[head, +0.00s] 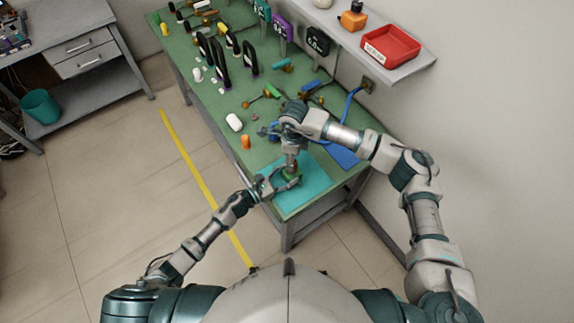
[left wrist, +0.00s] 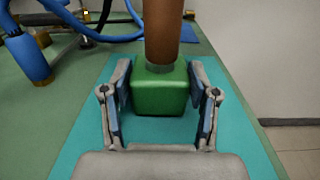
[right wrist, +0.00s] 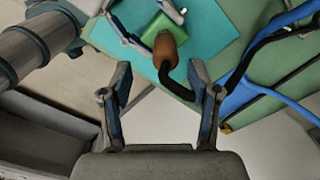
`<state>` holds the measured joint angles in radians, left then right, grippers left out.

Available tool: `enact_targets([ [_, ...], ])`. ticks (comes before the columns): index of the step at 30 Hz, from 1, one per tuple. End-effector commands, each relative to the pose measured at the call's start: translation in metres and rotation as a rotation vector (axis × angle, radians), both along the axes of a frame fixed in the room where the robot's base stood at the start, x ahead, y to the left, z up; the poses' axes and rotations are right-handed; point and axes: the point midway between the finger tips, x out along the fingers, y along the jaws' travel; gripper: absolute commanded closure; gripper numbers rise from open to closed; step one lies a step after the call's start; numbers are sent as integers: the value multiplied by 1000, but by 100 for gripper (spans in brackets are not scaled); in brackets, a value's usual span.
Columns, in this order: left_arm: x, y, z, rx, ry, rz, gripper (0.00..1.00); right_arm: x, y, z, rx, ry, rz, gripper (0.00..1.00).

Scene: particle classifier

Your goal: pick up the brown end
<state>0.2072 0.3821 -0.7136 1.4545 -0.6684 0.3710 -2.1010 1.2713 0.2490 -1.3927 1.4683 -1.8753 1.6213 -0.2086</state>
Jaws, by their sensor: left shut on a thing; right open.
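A green block (left wrist: 160,90) with an upright brown cylindrical end (left wrist: 162,35) is above the teal mat (left wrist: 75,145) near the table's front corner. My left gripper (left wrist: 159,78) has its fingers on both sides of the green block. In the right wrist view the brown end (right wrist: 165,50) shows beyond my right gripper (right wrist: 160,72), with a black bent piece (right wrist: 176,84) running from it toward the right finger. My right gripper is open, with nothing clearly between its fingers. In the head view the green block (head: 291,181) is small and partly hidden by the grippers.
Blue hoses (left wrist: 90,25) and a blue mat (head: 343,155) lie beside the teal mat. A white piece (head: 234,122) and an orange piece (head: 246,142) lie on the green table (head: 262,165). A shelf with a red bin (head: 391,46) overhangs the far side.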

Motion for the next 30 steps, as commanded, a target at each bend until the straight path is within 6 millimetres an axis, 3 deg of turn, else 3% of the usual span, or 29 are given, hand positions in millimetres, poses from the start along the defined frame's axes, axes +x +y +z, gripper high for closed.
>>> enact_targets([
  [1, -4, -14, 8, -25, -3, -19, 100, 1, 0, -8, -2, 2, -1, 39],
  [7, -4, -14, 8, -25, -3, -19, 100, 4, 1, -39, -1, 3, -1, 39],
  [14, -4, -14, 8, -25, -3, -19, 100, 5, 1, -44, -1, 0, 0, 39],
  [15, -4, -14, 8, -25, -3, -19, 100, 5, 1, -44, -1, 0, 0, 41],
  [22, -4, -14, 8, -25, -3, -19, 100, 5, 1, -44, -1, 0, 0, 99],
  [30, -4, -14, 8, -25, -3, -19, 100, 5, 1, -43, -1, 1, 0, 100],
])
